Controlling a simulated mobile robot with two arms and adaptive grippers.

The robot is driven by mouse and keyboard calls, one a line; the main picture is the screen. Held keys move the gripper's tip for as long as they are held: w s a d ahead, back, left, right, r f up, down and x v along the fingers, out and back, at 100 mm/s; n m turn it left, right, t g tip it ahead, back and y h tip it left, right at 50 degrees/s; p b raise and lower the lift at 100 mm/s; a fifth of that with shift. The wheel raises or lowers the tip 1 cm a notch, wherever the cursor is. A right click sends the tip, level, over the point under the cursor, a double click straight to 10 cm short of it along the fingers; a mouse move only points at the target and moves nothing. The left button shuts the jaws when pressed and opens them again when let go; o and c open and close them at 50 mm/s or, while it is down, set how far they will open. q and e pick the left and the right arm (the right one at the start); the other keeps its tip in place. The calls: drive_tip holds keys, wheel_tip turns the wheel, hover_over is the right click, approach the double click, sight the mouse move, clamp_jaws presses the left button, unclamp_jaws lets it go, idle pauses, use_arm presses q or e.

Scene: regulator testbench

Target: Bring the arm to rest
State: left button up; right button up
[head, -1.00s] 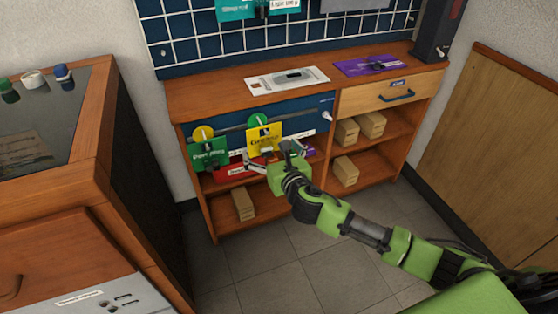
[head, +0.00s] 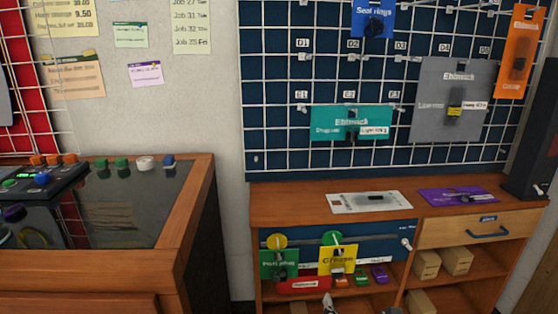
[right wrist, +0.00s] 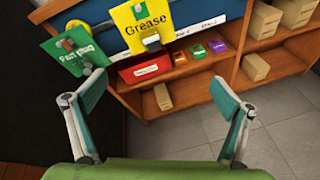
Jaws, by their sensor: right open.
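My right gripper (right wrist: 160,82) shows in the right wrist view with its two teal fingers spread wide and nothing between them. In front of it hang a yellow Grease card (right wrist: 150,28) and a green card (right wrist: 80,50), with a red bin (right wrist: 146,69) below them. The fingers look apart from these things, though the left fingertip appears close under the green card. In the head view, only a small pale tip shows at the bottom edge, perhaps part of this gripper; the rest of the arm is out of frame. My left gripper is in neither view.
A wooden bench (head: 300,203) holds a white sheet (head: 370,202) and a purple card (head: 458,195). Its shelves hold cardboard boxes (head: 457,260). A blue pegboard (head: 280,90) with hanging cards stands above. A wooden cabinet (head: 198,200) stands left. Open floor (right wrist: 280,135) shows at right.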

drive_tip(key=s+f+m+g+p, duration=0.1)
drive_tip(key=s+f+m+g, duration=0.5)
drive_tip(key=s+f+m, duration=0.65)
drive_tip(key=s+f+m+g, duration=0.5)
drive_tip(key=s+f+m, duration=0.2)
drive_tip(key=s+m, duration=0.9)
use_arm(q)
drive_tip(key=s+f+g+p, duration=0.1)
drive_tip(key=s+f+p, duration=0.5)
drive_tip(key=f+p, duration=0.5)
use_arm(e)
drive_tip(key=s+f+g, duration=0.1)
drive_tip(key=s+f, duration=0.3)
drive_tip(key=f, duration=0.7)
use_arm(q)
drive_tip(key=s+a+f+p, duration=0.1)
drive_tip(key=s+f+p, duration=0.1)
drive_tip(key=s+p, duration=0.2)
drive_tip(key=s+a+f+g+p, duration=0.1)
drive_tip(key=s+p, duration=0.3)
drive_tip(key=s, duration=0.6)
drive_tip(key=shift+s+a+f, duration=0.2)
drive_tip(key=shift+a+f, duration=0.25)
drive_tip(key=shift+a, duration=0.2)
use_arm(e)
drive_tip(key=s+d+f, duration=0.1)
drive_tip(key=s, duration=0.6)
drive_tip(key=s+d+f+g, duration=0.1)
drive_tip(key=s+d+f, duration=0.1)
drive_tip(key=s, duration=0.6)
